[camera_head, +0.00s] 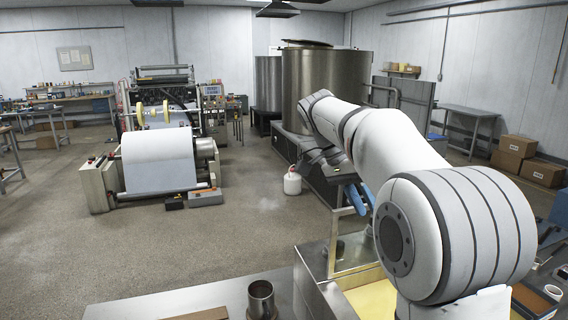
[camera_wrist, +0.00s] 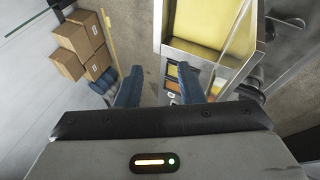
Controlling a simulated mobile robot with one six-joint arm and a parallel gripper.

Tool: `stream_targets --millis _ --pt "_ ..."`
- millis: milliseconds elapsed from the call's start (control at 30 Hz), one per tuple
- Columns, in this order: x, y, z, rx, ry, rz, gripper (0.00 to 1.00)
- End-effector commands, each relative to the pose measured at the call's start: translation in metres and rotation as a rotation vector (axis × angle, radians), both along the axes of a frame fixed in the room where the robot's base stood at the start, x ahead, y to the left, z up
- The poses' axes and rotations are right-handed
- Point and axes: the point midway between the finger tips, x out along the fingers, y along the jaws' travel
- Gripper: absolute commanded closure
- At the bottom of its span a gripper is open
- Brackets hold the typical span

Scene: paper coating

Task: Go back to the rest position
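My gripper (camera_head: 357,197) shows in the head view beyond the big white arm links, its blue fingers above the edge of a steel basin. In the wrist view, the two blue fingers of my gripper (camera_wrist: 160,75) stand apart with nothing held between them. The arm is stretched forward from the lower right of the head view. Part of the wrist is hidden behind the arm links.
The steel basin (camera_head: 318,274) with a yellow surface lies below my arm. A metal cup (camera_head: 262,300) stands on the steel bench at the front. A large steel tank (camera_head: 325,80), white jug (camera_head: 292,183) and paper roll machine (camera_head: 158,160) stand beyond. Cardboard boxes (camera_head: 515,147) sit right.

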Motion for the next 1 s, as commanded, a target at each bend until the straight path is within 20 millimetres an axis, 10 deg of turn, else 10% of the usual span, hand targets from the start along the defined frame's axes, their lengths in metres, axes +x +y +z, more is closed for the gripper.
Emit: stream_targets --millis 433,1000 --pt "-0.065 -0.008 -0.056 0.22 -0.01 0.358 0.66" --pt "-0.209 0.01 -0.218 0.417 -0.223 1.057 0.66"
